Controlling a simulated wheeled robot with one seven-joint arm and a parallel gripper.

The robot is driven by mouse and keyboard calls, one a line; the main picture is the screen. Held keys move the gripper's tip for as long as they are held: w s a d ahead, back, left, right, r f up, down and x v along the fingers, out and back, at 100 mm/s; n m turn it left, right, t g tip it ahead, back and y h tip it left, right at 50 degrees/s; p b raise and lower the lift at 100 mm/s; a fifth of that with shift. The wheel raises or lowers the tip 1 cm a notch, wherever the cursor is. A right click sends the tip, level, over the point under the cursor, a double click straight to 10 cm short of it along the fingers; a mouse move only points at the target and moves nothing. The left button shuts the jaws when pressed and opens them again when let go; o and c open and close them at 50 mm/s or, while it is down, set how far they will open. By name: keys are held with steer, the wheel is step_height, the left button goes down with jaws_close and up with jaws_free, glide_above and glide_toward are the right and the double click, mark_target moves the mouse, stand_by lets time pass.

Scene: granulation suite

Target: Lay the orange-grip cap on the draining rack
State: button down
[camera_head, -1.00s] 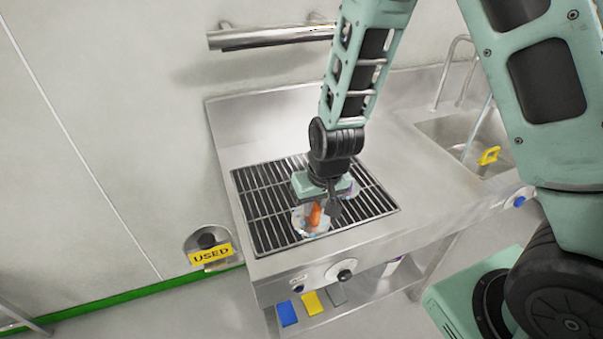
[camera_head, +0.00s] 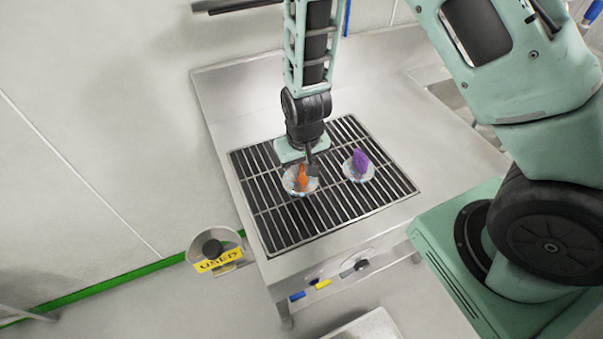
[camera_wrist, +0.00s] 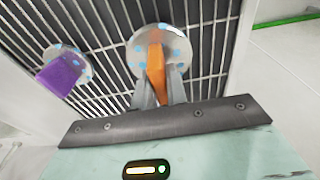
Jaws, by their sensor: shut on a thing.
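The orange-grip cap is a pale round disc with blue spots and an upright orange grip (camera_head: 302,178). In the wrist view its orange grip (camera_wrist: 156,68) stands between my two fingers. My gripper (camera_head: 308,168) is shut on this grip, with the disc at or just above the bars of the draining rack (camera_head: 270,222); I cannot tell whether it touches them. The rack is a dark slatted grid set in a steel counter. The rack's bars also show in the wrist view (camera_wrist: 110,30).
A similar cap with a purple grip (camera_head: 360,163) lies on the rack to the right of the orange one; it is at the left in the wrist view (camera_wrist: 62,72). The front and right bars are bare. A yellow "USED" sign (camera_head: 218,261) is at the left.

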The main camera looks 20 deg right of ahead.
mark_target(300, 179)
steer(key=shift+f+p, duration=0.55)
steer(key=shift+f, duration=1.7)
steer(key=shift+f, duration=0.2)
steer(key=c, duration=1.4)
jaws_free()
steer(key=shift+r, duration=0.15)
